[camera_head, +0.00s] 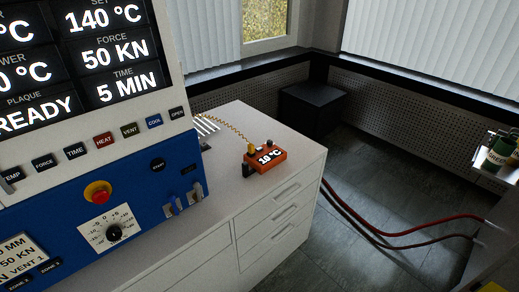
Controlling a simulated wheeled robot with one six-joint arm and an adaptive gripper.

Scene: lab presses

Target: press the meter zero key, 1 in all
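A small orange meter (265,157) sits on the white cabinet top in the middle of the camera_head view. Its front display reads about 18 or 10 °C; the last digit is hard to tell. A yellow plug with a coiled yellow cord (232,130) is at its top left, and a small dark knob or key is at its top right. A dark piece stands at its left side. Which part is the zero key is too small to tell. My gripper is not in view.
A blue and white press panel (95,190) with labelled keys, a red button (97,192) and a dial (113,233) fills the left. The white cabinet (290,150) has drawers. Red hoses (400,234) cross the floor at right. A black box (312,108) stands behind.

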